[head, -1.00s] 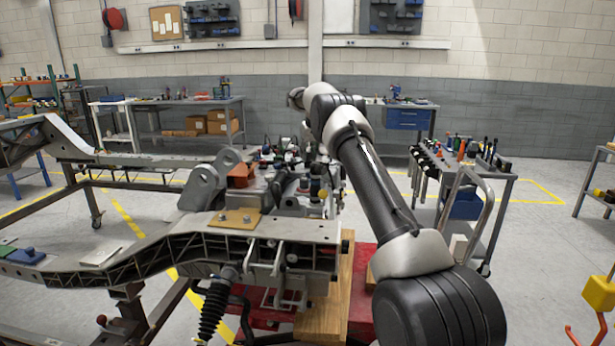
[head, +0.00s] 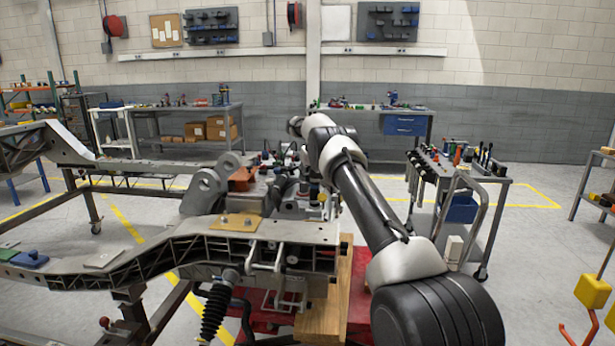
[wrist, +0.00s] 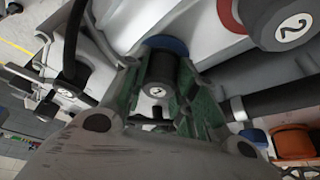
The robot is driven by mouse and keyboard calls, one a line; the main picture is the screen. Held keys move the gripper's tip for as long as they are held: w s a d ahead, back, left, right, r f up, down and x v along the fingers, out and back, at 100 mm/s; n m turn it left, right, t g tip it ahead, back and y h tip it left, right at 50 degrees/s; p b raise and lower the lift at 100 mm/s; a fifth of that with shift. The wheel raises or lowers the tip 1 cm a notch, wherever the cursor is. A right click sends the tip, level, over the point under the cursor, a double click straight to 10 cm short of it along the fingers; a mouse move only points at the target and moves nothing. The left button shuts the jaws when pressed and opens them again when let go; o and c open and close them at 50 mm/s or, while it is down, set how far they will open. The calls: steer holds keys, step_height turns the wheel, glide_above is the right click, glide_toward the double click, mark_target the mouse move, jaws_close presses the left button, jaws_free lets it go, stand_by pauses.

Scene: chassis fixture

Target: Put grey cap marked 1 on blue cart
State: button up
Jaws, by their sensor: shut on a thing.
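In the wrist view, my gripper (wrist: 157,112) has its green-lined fingers on both sides of a dark grey cap (wrist: 158,70) and is shut on it. The cap has a small white label whose number is too small to read surely. A blue ring (wrist: 165,44) lies at the cap's far end, touching or very close. A larger grey cap marked 2 (wrist: 285,22) with a red ring is at upper right. In the head view my arm reaches over the chassis fixture and the fingers are hidden among its parts. A wheeled tool cart (head: 458,172) with a blue bin stands at right.
The chassis frame (head: 150,255) fills the left and middle. Open floor lies between chassis and cart.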

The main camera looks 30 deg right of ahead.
steer(key=o, duration=0.7)
steer(key=shift+f, duration=0.15)
